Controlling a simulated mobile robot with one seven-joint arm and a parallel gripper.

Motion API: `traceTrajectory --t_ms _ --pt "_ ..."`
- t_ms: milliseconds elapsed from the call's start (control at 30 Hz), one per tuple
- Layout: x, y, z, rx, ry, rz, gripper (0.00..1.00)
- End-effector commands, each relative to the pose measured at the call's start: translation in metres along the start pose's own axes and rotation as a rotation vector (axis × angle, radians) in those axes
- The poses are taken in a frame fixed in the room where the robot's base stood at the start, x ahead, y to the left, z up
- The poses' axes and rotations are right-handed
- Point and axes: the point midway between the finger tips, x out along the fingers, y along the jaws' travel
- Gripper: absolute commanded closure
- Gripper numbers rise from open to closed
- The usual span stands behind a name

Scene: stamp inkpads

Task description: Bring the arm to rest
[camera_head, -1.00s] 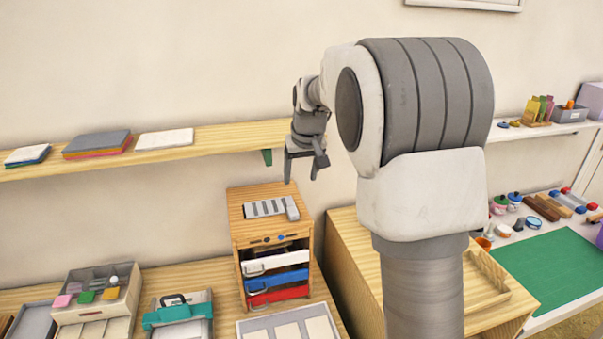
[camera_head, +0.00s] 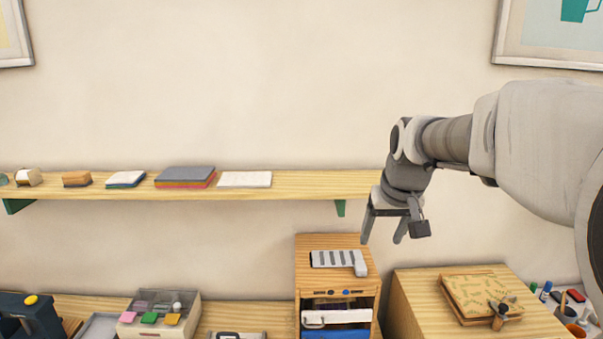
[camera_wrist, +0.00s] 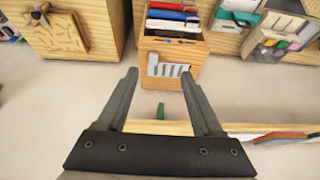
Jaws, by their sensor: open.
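My gripper (camera_head: 383,236) hangs in front of the wall, near the right end of the shelf and above the small wooden drawer cabinet. Its fingers point downward and are spread apart with nothing between them. In the wrist view my gripper (camera_wrist: 160,75) shows two separated fingers, with the cabinet (camera_wrist: 174,56) beyond their tips. The cabinet (camera_head: 312,255) carries a grey slotted block (camera_head: 335,260) on its top, apart from the fingers.
A wall shelf (camera_head: 300,187) holds stacked pads and paper at left. Below stand a tray of coloured pads (camera_head: 160,312) and a wooden box (camera_head: 415,300) with a patterned board (camera_head: 480,295).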

Motion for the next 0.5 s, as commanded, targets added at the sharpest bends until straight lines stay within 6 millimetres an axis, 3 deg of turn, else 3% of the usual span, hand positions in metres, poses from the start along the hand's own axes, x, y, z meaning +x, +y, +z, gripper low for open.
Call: traceTrajectory --t_ms 200,500 --pt "-0.036 -0.009 0.057 -0.001 0.022 -0.006 0.32" --pt "-0.061 -0.019 0.141 -0.005 0.045 -0.002 0.32"
